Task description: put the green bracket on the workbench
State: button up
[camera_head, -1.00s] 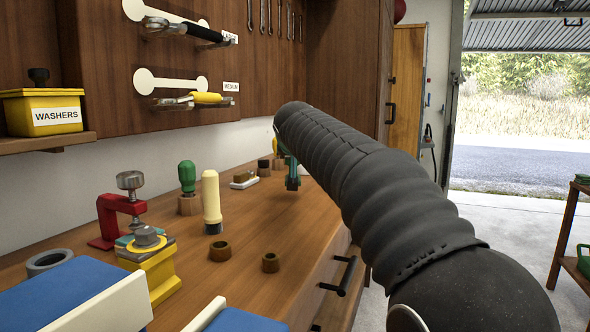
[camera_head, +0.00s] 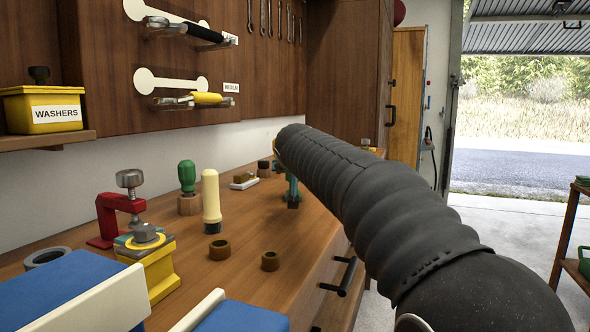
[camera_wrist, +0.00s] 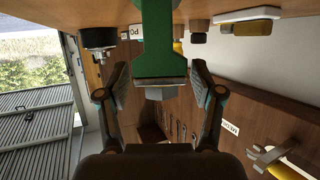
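The green bracket (camera_wrist: 160,62) shows at the top centre of the wrist view, between the two fingers of my gripper (camera_wrist: 160,84). In the head view my dark arm hides most of the gripper. Only a small green part (camera_head: 292,190) shows under the arm's end, over the workbench (camera_head: 185,265). I cannot tell whether the bracket touches the bench top.
Bare wood lies between the rings and the small green part.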

jog(key=shift+s+r, duration=0.15)
jog(key=b+v, duration=0.1)
jog(key=v, duration=1)
jog(key=shift+s, duration=0.3)
